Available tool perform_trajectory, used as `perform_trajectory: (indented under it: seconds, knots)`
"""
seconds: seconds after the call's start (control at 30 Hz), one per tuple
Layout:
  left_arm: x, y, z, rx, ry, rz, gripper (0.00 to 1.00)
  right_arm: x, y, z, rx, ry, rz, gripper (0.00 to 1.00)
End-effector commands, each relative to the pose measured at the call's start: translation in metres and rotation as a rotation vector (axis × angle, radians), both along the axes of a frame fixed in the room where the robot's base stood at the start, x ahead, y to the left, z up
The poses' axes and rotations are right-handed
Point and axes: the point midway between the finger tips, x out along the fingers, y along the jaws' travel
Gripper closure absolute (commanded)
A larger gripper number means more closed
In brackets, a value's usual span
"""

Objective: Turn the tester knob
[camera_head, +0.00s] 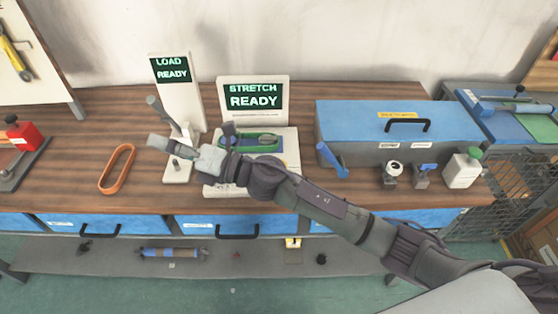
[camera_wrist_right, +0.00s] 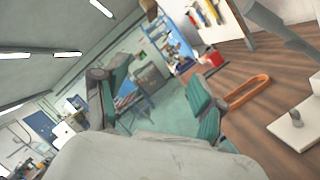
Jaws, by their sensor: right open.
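The stretch tester (camera_head: 252,90) stands on the bench with a screen reading "STRETCH READY" and a green loop (camera_head: 262,143) on its white base. The load tester (camera_head: 182,108) beside it on the left reads "LOAD READY". It has a grey lever and a small grey knob (camera_head: 175,163) on its base. My right gripper (camera_head: 168,141) is in front of the load tester, apart from the knob as far as I can tell, and covers part of both testers. In the right wrist view its fingers (camera_wrist_right: 150,95) are spread and empty, and a grey knob (camera_wrist_right: 296,118) shows at right on a white base. My left gripper is not in view.
An orange loop (camera_head: 117,169) lies on the wooden bench left of the testers. A red object (camera_head: 22,134) sits at far left. A blue toolbox (camera_head: 350,120), a blue-handled tool (camera_head: 332,160) and a white bottle (camera_head: 463,168) stand at right. The bench around the orange loop is clear.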

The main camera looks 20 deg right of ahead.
Motion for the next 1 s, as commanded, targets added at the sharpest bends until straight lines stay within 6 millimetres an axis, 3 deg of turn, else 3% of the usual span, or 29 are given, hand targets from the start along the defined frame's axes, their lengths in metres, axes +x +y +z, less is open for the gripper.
perform_trajectory:
  seconds: [0.03,0.1,0.17,0.2,0.27,0.33,0.5,0.6,0.7,0.87,1.0]
  knots:
    - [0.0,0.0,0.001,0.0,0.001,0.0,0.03,-0.01,0.017,0.006,-0.164,-0.199,0.116,0.3]
    - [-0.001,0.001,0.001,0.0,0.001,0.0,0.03,-0.026,0.028,-0.005,-0.395,-0.449,0.284,0.3]
    - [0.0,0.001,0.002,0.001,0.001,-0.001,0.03,-0.033,0.023,-0.024,-0.603,-0.641,0.433,0.3]
    - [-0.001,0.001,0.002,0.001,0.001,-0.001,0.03,-0.032,0.01,-0.038,-0.746,-0.754,0.532,0.3]
    - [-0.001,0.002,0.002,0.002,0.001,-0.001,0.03,-0.024,-0.021,-0.057,-0.965,-0.893,0.685,0.3]
    - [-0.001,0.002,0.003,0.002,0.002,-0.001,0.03,-0.006,-0.07,-0.071,-1.21,-0.999,0.858,0.3]
    - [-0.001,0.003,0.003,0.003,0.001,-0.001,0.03,0.032,-0.191,-0.058,-1.65,-1.029,1.191,0.3]
    - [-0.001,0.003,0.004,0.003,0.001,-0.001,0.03,0.041,-0.23,-0.044,-1.77,-0.99,1.292,0.3]
    - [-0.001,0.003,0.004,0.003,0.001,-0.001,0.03,0.044,-0.247,-0.038,-1.817,-0.965,1.337,0.3]
    - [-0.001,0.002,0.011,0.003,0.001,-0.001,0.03,0.043,-0.25,-0.051,-1.819,-0.959,1.349,0.3]
    - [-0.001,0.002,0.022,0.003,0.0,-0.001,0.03,0.043,-0.249,-0.076,-1.817,-0.959,1.348,0.3]
